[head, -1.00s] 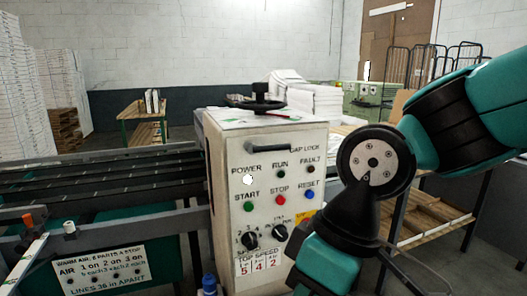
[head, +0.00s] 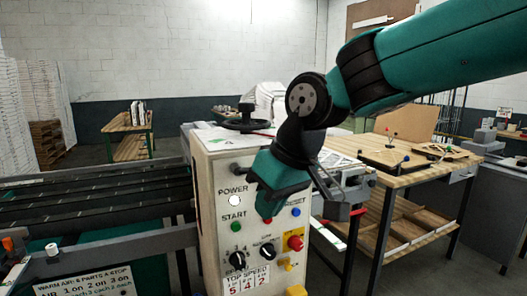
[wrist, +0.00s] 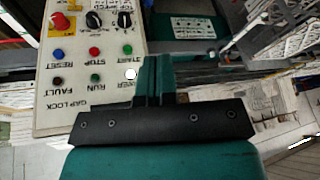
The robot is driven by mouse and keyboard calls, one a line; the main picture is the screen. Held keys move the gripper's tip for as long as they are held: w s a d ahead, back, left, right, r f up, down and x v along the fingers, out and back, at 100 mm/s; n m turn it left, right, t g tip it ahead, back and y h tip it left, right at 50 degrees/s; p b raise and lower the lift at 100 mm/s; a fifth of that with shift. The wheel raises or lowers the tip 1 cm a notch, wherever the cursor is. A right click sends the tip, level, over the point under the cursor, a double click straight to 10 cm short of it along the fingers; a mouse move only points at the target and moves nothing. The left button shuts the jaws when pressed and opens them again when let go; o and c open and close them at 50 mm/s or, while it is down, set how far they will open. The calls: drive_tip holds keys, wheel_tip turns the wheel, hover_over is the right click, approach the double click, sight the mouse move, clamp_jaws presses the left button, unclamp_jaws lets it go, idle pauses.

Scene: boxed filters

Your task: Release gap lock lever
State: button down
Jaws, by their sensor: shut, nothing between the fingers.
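The control box (head: 210,220) stands in front of me with lamps, buttons and knobs on its cream face. A short dark handle (head: 238,170), likely the gap lock lever, sticks out near the top left of that face. Its right part is hidden by my arm, as is the "GAP LOCK" lettering. In the wrist view the "GAP LOCK" label (wrist: 70,104) shows upside down, and I cannot make out the lever. My gripper (head: 266,212) is shut and empty, before the box face; in the wrist view its fingers (wrist: 155,62) are beside the white power lamp (wrist: 130,75). Contact cannot be told.
A black handwheel (head: 247,122) stands on top of the box. The feeder bars (head: 90,205) run left. A wooden bench (head: 425,170) stands right. Open floor shows at the far right.

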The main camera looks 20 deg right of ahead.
drive_tip(key=w+d+r+m+t+h+p, duration=0.1)
drive_tip(key=w+d+r+m+t, duration=0.1)
drive_tip(key=w+d+r, duration=0.2)
drive_tip(key=w+d+r+m+t+h+p, duration=0.1)
drive_tip(key=w+d+r, duration=0.3)
drive_tip(key=w+r, duration=0.5)
drive_tip(key=shift+w+d+m+t+h, duration=0.15)
drive_tip(key=shift+w+m+t+h, duration=0.2)
drive_tip(key=shift+w+m, duration=0.25)
drive_tip(key=p+x, duration=0.4)
drive_tip(key=x, duration=0.6)
drive_tip(key=shift+p, duration=0.35)
drive_tip(key=shift+s+f+p, duration=0.15)
drive_tip(key=shift+f+p, duration=0.25)
drive_tip(key=shift+f, duration=0.6)
drive_tip(key=shift+s+f+p, duration=0.1)
drive_tip(key=shift+f+p, duration=0.25)
drive_tip(key=shift+f, duration=0.65)
drive_tip(key=shift+f+b, duration=0.15)
drive_tip(key=shift+b, duration=0.15)
